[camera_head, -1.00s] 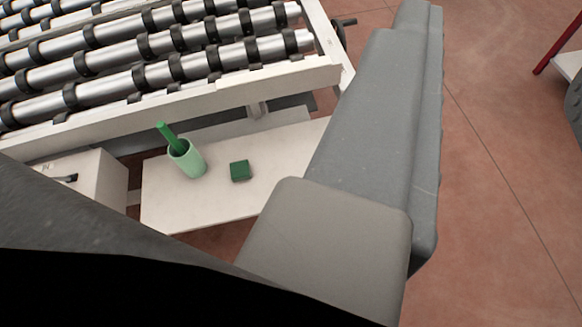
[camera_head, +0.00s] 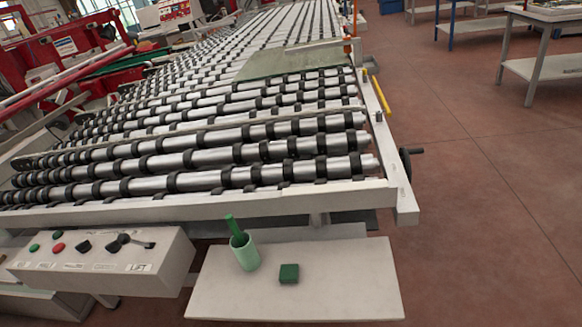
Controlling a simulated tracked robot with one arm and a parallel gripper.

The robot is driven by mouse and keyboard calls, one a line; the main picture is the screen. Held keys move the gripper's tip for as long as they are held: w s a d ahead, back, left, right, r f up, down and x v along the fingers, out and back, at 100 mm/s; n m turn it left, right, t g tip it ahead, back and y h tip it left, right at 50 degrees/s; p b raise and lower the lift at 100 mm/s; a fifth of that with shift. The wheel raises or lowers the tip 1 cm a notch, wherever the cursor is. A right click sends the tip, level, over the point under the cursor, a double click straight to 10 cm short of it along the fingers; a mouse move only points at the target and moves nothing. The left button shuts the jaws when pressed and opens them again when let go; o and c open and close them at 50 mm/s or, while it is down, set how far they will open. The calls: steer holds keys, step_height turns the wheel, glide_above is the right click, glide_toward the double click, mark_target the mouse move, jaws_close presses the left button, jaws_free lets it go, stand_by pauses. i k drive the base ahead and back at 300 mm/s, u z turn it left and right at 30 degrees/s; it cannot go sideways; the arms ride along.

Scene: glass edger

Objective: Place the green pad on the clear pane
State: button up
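The green pad (camera_head: 289,274), a small dark green block, lies on a white shelf (camera_head: 340,290) below the front end of the roller conveyor. A light green cup (camera_head: 246,256) with a green stick (camera_head: 233,226) standing in it is just left of the pad, apart from it. The clear pane (camera_head: 290,64) appears to be the flat, pale greenish sheet lying on the rollers toward the far right of the conveyor. My gripper is not in view.
The roller conveyor (camera_head: 220,180) fills the middle. A control box (camera_head: 105,262) with buttons stands left of the shelf. A black hand crank (camera_head: 409,157) sticks out at the conveyor's right corner. Open floor (camera_head: 480,220) lies to the right, with a table (camera_head: 545,70) farther back.

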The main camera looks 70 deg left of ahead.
mark_target(297, 56)
steer(key=u, duration=0.15)
steer(key=k, duration=0.8)
steer(key=u, duration=1.05)
steer(key=i, duration=1)
steer(key=z, duration=0.05)
